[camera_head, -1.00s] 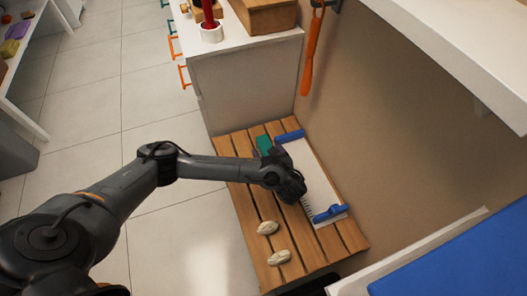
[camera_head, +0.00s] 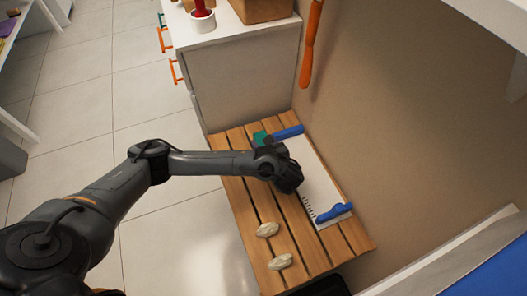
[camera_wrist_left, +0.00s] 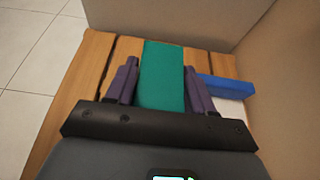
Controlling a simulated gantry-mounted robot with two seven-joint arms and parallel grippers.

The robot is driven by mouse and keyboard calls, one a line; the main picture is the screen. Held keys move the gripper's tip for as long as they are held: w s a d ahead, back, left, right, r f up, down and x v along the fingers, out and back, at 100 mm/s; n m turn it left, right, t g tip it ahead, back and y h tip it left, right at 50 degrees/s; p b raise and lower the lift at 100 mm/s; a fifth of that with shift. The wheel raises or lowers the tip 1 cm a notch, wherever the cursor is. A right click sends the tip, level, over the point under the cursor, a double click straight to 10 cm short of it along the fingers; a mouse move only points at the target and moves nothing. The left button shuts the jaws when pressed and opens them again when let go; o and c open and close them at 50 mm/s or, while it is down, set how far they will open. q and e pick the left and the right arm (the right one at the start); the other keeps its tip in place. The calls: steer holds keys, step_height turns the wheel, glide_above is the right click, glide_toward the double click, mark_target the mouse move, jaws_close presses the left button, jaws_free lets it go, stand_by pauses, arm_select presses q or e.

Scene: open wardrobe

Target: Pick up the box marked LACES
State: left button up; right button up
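A small green box (camera_head: 260,138) is at the far end of the slatted wooden bench in the head view, beside a blue bar. No lettering on it can be read, so I cannot confirm the LACES mark. My left gripper (camera_head: 266,143) is at this box. In the left wrist view the green box (camera_wrist_left: 163,78) stands between the two purple fingers of my left gripper (camera_wrist_left: 162,80), which lie close against both its sides. Whether the box is clear of the bench cannot be told. My right gripper is not in view.
A white board with blue bars (camera_head: 316,184) lies along the bench's wall side. Two pale stone-like objects (camera_head: 267,230) lie on the near slats of the bench (camera_head: 236,195). A white cabinet (camera_head: 245,75) stands behind the bench. An orange shoehorn-like object (camera_head: 310,50) hangs by the wall.

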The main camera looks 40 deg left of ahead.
arm_select(q)
steer(key=shift+a+r, duration=0.1)
steer(key=shift+a, duration=0.1)
steer(key=c, duration=0.5)
steer(key=shift+d, duration=0.1)
jaws_close()
